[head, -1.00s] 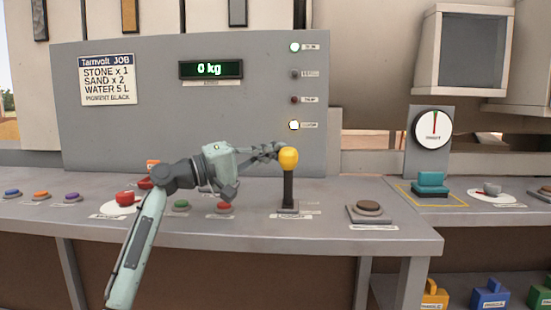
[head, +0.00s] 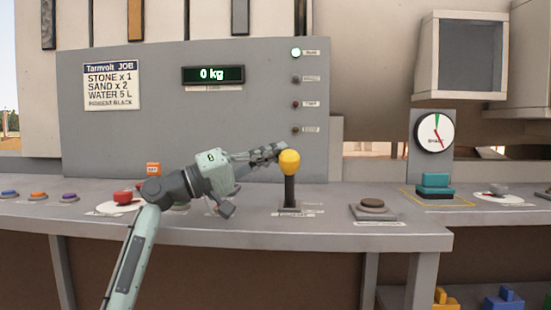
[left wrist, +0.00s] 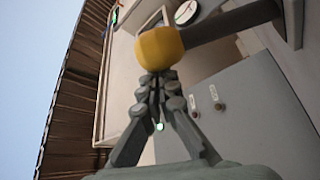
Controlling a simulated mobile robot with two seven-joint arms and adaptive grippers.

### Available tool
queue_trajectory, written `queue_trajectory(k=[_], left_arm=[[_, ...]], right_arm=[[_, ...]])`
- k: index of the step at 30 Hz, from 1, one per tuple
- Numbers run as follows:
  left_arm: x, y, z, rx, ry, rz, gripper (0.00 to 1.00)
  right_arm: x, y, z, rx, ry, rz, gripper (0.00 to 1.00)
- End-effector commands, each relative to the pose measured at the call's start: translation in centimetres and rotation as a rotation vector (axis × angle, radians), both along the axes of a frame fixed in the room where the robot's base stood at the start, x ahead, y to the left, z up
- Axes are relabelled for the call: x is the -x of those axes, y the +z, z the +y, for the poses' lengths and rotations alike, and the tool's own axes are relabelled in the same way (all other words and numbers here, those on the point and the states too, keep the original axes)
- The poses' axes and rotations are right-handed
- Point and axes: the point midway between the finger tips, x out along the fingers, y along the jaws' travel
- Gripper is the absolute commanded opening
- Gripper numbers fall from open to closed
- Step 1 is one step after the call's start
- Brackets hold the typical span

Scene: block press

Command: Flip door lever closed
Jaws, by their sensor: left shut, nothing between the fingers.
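The lever is a dark upright stick with a round yellow knob (head: 290,162), standing on the grey console right of centre in the head view. The knob also shows large in the left wrist view (left wrist: 160,47), its stick running off to the upper right. My left gripper (head: 272,153) is shut and empty. Its fingertips are at the left side of the knob in the head view. In the left wrist view the closed fingertips (left wrist: 158,82) meet the knob's lower edge; I cannot tell if they press on it. My right gripper is not in view.
A brown button (head: 372,204) sits right of the lever, and a red button (head: 123,197) to the left, near my arm. A grey panel with a "0 kg" display (head: 212,75) stands behind. A teal block (head: 435,182) and a gauge (head: 434,132) are farther right.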

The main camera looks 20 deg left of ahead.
Motion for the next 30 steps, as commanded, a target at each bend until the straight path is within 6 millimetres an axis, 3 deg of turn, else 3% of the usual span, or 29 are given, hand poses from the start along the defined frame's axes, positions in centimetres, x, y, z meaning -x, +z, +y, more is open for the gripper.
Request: queue_trajectory(k=[20, 30], left_arm=[[0.4, -0.3, 0.0, -0.007, -0.005, -0.006, 0.0], [4.0, -2.1, 4.3, -0.006, 0.0, -0.003, 0.0]], right_arm=[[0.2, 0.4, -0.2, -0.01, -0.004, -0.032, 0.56], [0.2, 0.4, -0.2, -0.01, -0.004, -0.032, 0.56]])
